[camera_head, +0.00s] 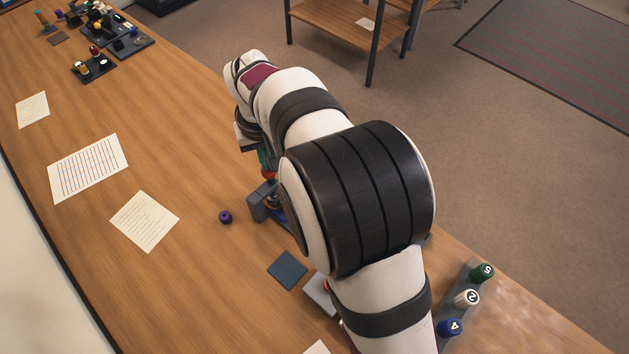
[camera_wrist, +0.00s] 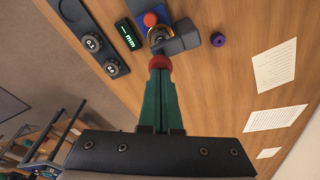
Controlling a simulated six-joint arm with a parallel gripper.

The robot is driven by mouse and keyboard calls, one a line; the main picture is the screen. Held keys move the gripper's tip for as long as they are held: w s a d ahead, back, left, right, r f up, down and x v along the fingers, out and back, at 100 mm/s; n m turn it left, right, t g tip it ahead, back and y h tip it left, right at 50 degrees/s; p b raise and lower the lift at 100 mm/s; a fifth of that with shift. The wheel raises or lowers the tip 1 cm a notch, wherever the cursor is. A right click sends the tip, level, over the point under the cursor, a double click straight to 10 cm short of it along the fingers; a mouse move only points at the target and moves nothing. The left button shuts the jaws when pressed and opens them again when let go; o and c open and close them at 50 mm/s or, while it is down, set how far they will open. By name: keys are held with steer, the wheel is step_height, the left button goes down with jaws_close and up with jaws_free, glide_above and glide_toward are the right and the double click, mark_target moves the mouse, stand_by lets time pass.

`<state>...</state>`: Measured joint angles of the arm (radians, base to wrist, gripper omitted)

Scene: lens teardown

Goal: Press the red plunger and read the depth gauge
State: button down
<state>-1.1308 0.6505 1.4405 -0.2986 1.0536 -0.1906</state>
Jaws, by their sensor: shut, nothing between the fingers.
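My gripper (camera_wrist: 160,72) is shut, its green fingers together with nothing between them. A red cap, apparently the red plunger (camera_wrist: 160,63), shows right at the fingertips, in line with a brass-coloured ring in a grey bracket (camera_wrist: 181,37). I cannot tell if the tips press on it. In the head view the red plunger (camera_head: 268,174) is partly hidden by my arm. The depth gauge's black display (camera_wrist: 129,34) shows a dash and "mm" in green, with no number.
A purple ring (camera_head: 225,217) lies left of the bracket. A dark blue square (camera_head: 288,270) lies nearer. Papers (camera_head: 88,168) lie on the open table at left.

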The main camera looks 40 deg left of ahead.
steer(key=shift+s+d+f, duration=0.1)
steer(key=shift+f, duration=1.3)
steer(key=shift+r, duration=4.7)
